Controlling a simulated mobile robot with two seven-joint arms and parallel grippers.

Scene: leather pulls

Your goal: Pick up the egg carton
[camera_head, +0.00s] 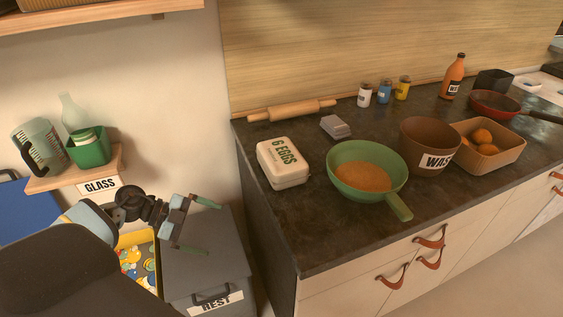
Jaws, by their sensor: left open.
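The egg carton (284,163) is a closed cream box with green "6 EGGS" lettering. It lies on the dark countertop (290,224) near its left end. My left gripper (209,228) is open and empty. It is to the left of the counter, left of and below the carton in the picture, and apart from it. My right gripper does not show.
A green pan (369,165) stands right of the carton, its handle pointing toward the front edge. A small grey item (335,127) and a rolling pin (291,110) lie behind. A grey "REST" bin (205,265) sits below my left gripper.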

